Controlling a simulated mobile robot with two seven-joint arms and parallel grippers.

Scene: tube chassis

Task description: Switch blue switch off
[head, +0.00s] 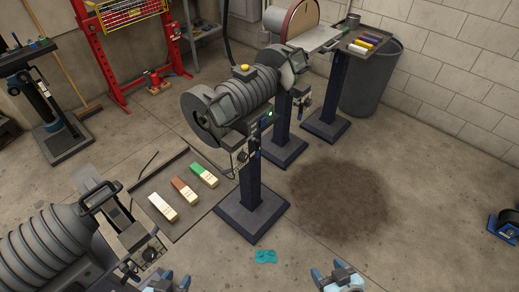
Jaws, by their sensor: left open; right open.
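A grey machine with a ribbed round body (250,88) stands on a dark pedestal in the middle of the head view. Small control boxes (243,157) are on its pedestal, and a small green light shows above them. A similar machine (45,250) at lower left carries a control box (145,253). No blue switch can be made out clearly; the controls are too small to tell their positions. My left gripper (165,283) is open at the bottom edge, below the lower-left machine's box. My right gripper (338,277) is open and empty, at the bottom, right of centre. Both are apart from the controls.
A dark tray (190,222) with white, brown and green blocks lies between the two machines. A teal cloth-like piece (265,256) and a dark stain (338,200) are on the floor. A sander (303,25), grey bin (372,80) and red press frame (95,55) stand behind.

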